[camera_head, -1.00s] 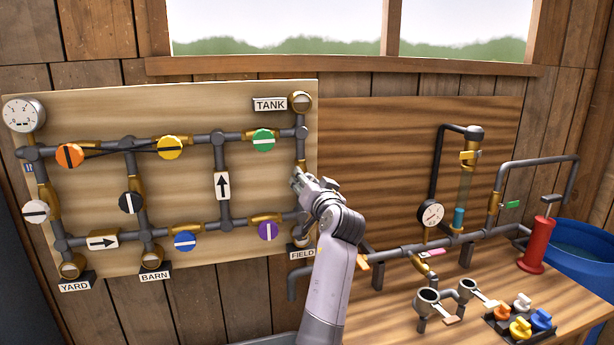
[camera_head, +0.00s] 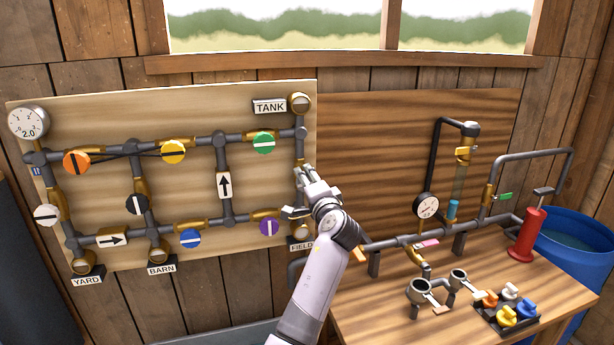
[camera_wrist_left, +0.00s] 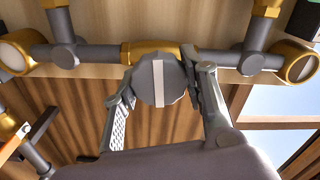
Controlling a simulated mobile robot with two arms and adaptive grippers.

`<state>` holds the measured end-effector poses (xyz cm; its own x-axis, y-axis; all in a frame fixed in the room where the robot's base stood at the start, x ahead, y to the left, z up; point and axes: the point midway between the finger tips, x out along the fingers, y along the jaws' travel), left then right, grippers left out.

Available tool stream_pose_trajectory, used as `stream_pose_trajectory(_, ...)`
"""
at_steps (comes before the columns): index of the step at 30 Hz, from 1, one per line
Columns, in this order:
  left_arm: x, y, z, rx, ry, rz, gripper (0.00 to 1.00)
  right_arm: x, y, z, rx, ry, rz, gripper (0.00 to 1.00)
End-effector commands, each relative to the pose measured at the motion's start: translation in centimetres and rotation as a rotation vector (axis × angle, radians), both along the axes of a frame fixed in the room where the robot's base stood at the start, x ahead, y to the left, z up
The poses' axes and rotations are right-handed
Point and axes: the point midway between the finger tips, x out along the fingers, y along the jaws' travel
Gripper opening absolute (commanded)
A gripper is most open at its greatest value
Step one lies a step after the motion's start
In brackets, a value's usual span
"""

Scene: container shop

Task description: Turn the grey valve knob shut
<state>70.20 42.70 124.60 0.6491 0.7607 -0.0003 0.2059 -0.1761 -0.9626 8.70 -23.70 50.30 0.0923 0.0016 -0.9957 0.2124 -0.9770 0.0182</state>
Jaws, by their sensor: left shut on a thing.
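The grey valve knob (camera_wrist_left: 160,84) with a pale stripe sits on a brass valve body in the left wrist view. Its stripe lies across the pipe (camera_wrist_left: 95,54). My left gripper (camera_wrist_left: 157,92) has one finger on each side of the knob and is shut on it. In the head view my left gripper (camera_head: 299,191) is at the right edge of the pale pipe board, on the upright pipe between the TANK and FIELD signs. It hides the grey knob there. My right gripper is not in view.
Other knobs on the board (camera_head: 110,110) are orange (camera_head: 77,162), yellow (camera_head: 173,152), green (camera_head: 264,143), blue (camera_head: 190,238), purple (camera_head: 268,227), black and white. A pressure gauge (camera_head: 28,122) is at top left. A wooden bench (camera_head: 380,325) with pipework stands at right.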

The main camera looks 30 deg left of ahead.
Motion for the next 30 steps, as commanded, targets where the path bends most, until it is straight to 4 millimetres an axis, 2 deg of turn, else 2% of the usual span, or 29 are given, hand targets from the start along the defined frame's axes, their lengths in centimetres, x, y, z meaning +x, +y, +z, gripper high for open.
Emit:
stream_pose_trajectory(6, 0.02, -0.06, 0.16, 0.048, 0.052, -0.001, 0.12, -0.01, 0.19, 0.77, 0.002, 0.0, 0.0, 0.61)
stream_pose_trajectory(23, 0.04, -0.06, 0.02, 0.064, 0.071, -0.001, 0.12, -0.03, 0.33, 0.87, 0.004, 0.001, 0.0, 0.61)
stream_pose_trajectory(24, 0.04, -0.06, 0.02, 0.064, 0.071, -0.001, 0.42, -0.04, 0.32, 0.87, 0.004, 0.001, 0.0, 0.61)
stream_pose_trajectory(30, 0.02, -0.03, 0.0, 0.062, 0.071, -0.001, 0.56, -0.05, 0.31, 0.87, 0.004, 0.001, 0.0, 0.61)
